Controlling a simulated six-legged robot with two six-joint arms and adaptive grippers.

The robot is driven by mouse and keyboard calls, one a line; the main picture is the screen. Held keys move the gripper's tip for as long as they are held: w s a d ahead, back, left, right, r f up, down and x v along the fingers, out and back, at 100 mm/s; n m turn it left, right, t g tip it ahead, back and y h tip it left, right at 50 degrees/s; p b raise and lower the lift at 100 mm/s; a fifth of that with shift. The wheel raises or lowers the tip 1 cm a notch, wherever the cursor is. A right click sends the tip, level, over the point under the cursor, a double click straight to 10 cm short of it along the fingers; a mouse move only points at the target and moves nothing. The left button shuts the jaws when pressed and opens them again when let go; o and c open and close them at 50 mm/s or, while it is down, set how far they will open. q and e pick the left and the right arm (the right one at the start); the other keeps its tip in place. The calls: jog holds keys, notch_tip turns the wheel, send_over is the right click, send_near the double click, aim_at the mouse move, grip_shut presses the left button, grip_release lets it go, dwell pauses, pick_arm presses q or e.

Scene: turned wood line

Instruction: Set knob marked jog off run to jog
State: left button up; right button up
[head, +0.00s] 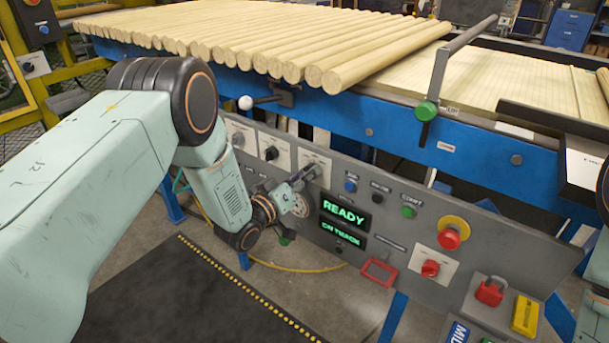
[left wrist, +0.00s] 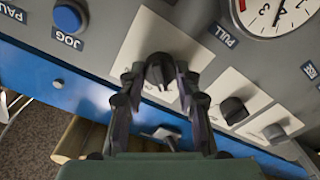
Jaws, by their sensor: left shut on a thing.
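A black selector knob (left wrist: 160,70) sits on a white plate (left wrist: 152,38) on the grey control panel, in the left wrist view, which looks at the panel upside down. My left gripper (left wrist: 160,82) is shut on this knob, one finger on each side. In the head view my left gripper (head: 307,177) reaches the same plate (head: 317,160) and hides the knob. The markings on the plate are not readable, so I cannot tell its setting. My right gripper is not in view.
A round gauge (left wrist: 275,12), a blue JOG button (left wrist: 68,16), a READY display (head: 345,211) and a red emergency button (head: 450,238) are nearby. Wooden dowels (head: 250,35) lie above.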

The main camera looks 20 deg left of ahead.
pick_arm(q)
jog(key=o, duration=1.2)
jog(key=shift+w+d, duration=0.1)
jog(key=shift+c, duration=0.2)
jog(key=v, duration=1.2)
